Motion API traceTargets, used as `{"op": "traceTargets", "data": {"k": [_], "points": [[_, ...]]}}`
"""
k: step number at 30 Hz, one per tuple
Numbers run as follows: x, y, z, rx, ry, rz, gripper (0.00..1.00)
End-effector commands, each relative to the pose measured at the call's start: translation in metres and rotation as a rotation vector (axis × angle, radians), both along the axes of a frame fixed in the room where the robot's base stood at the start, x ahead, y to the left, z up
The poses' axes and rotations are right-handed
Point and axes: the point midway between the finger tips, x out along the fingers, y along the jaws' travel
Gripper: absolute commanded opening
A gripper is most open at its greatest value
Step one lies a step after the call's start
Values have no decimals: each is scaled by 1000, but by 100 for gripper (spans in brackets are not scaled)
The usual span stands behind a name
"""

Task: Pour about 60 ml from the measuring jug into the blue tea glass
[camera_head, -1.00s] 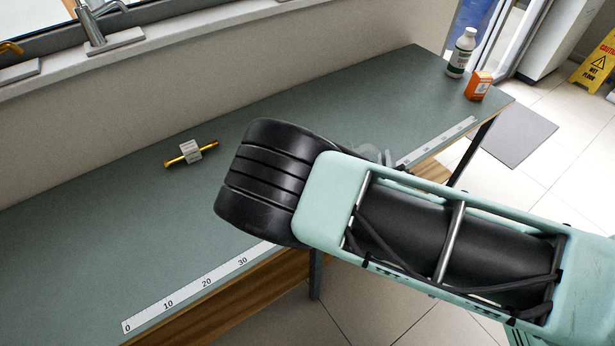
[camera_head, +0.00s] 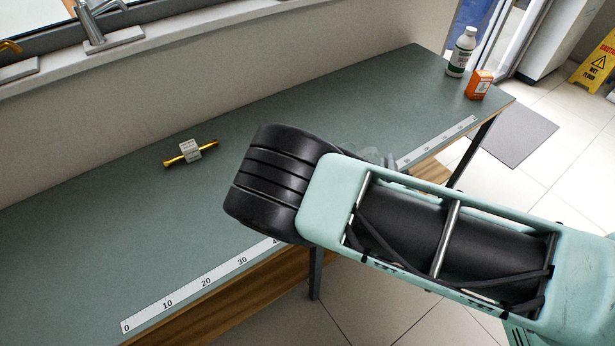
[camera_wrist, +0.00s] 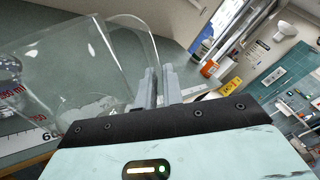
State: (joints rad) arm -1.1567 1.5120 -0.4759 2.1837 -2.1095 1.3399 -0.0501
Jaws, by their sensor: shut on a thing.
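The clear measuring jug (camera_wrist: 75,75) fills the left of the wrist view, leaning, with red markings near the left edge. My gripper (camera_wrist: 158,88) is shut on the jug's clear handle. Some clear, pale material shows low in the jug, but I cannot tell the liquid level. In the head view only a small clear part of the jug (camera_head: 370,154) shows behind my arm. A shiny clear shape (camera_wrist: 10,66) is at the left edge of the wrist view; I cannot tell if it is the tea glass. No blue glass is clearly visible, and my arm hides part of the bench.
The green bench (camera_head: 90,230) has a ruler strip (camera_head: 205,283) along its front edge. A brass fitting with a white tag (camera_head: 190,151) lies left of my arm. A white bottle (camera_head: 461,52) and an orange box (camera_head: 478,85) stand at the far right end.

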Motion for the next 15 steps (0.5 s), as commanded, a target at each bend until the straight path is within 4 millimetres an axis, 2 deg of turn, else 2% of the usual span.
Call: {"op": "traceTargets", "data": {"k": [5, 11, 15], "points": [[-1, -12, -23, 119, -22, 0, 0], [-5, -31, -34, 279, -48, 4, 0], [-7, -43, -47, 404, -68, 6, 0]]}}
